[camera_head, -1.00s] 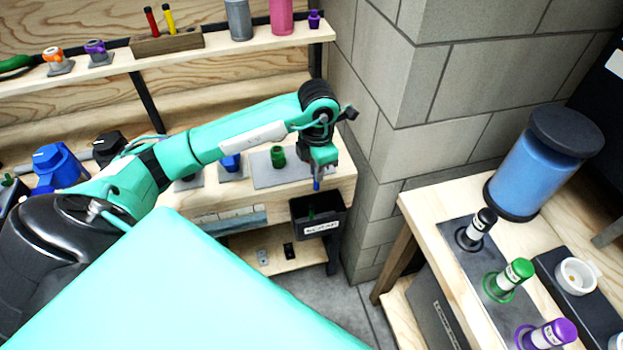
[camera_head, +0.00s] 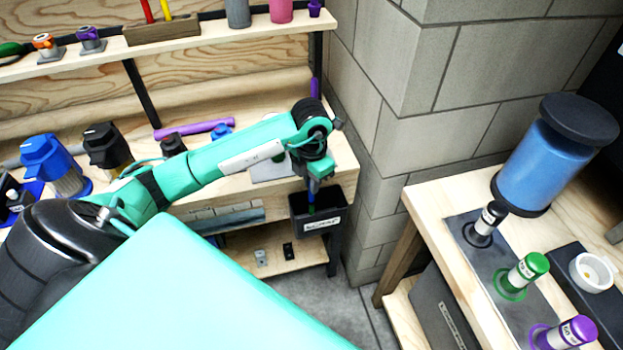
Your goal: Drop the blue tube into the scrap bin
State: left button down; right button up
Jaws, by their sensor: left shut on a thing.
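The dark scrap bin (camera_head: 323,226), with a white label on its front, hangs at the right front edge of the workbench. My left gripper (camera_head: 313,184) points down just above the bin's opening. It is shut on the blue tube (camera_head: 312,188), of which only a small blue part shows below the fingers. The tube is over the bin's opening; I cannot tell whether its lower end is below the rim. A small green thing (camera_head: 311,210) shows inside the bin. My right gripper is not in view.
Blue (camera_head: 55,165) and black (camera_head: 107,148) capped devices stand on the bench at left, and a purple tube (camera_head: 195,129) lies behind my arm. A block wall (camera_head: 400,130) stands right of the bin. The right table (camera_head: 440,195) holds a blue canister (camera_head: 545,165) and several labelled bottles.

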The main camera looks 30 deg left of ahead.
pick_arm(q)
jog(key=c, duration=1.4)
grip_release()
jog(key=shift+o, duration=0.2)
jog(key=shift+r, duration=0.1)
